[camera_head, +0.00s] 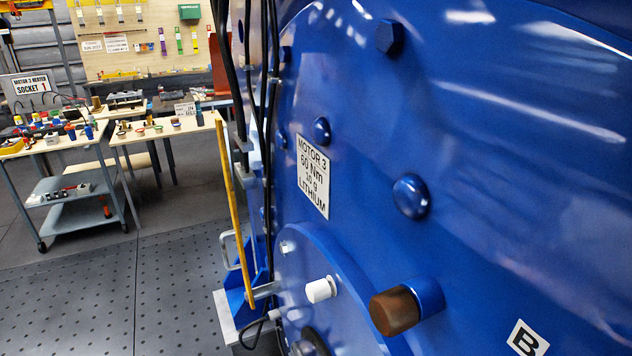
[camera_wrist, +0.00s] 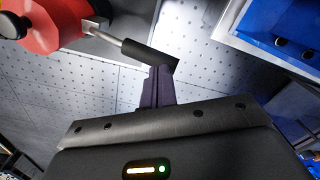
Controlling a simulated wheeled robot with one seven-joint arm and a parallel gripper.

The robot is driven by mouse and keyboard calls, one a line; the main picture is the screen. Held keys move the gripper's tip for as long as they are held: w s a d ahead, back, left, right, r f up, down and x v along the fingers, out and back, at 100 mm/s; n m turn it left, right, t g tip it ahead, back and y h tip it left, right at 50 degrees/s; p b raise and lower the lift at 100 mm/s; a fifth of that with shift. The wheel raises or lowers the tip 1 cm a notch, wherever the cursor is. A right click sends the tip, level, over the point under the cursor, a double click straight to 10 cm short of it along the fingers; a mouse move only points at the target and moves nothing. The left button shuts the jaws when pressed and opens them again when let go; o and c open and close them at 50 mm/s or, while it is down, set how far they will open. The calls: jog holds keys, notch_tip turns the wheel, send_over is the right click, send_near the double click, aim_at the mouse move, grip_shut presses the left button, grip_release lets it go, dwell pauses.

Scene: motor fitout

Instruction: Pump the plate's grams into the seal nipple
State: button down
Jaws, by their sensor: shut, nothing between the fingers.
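The white plate (camera_head: 313,177) on the blue motor reads "MOTOR 3", "60 Nm", a gram figure that looks like 30 g, and "LITHIUM". Low on the motor a white-capped fitting (camera_head: 320,289) and a brown-capped stub (camera_head: 396,310) stick out; I cannot tell which fitting is the seal nipple. In the wrist view my gripper (camera_wrist: 163,72) is shut. Its fingertips are by the end of a black-sleeved lever (camera_wrist: 148,53) on a metal rod that runs to a red body (camera_wrist: 52,22). I cannot tell whether they touch. My gripper does not show in the head view.
The motor (camera_head: 470,150) fills the right side, with black cables and a yellow pole (camera_head: 230,200) along its left edge. A cart (camera_head: 75,190) and a table (camera_head: 165,130) with small parts stand at the back left. The perforated floor (camera_head: 180,270) between is clear.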

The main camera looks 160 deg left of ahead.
jog(key=shift+f+b, duration=1.7)
jog(key=shift+f, duration=0.8)
jog(key=shift+r+p, duration=2.1)
jog(key=shift+r, duration=0.4)
jog(key=shift+f, duration=0.1)
jog(key=shift+f+b, duration=1.65)
jog(key=shift+f, duration=0.65)
jog(key=shift+s+d+r+p, duration=0.1)
jog(key=shift+r+p, duration=0.8)
jog(key=shift+r, duration=0.15)
jog(key=shift+r+p, duration=1.05)
jog(key=shift+r, duration=0.3)
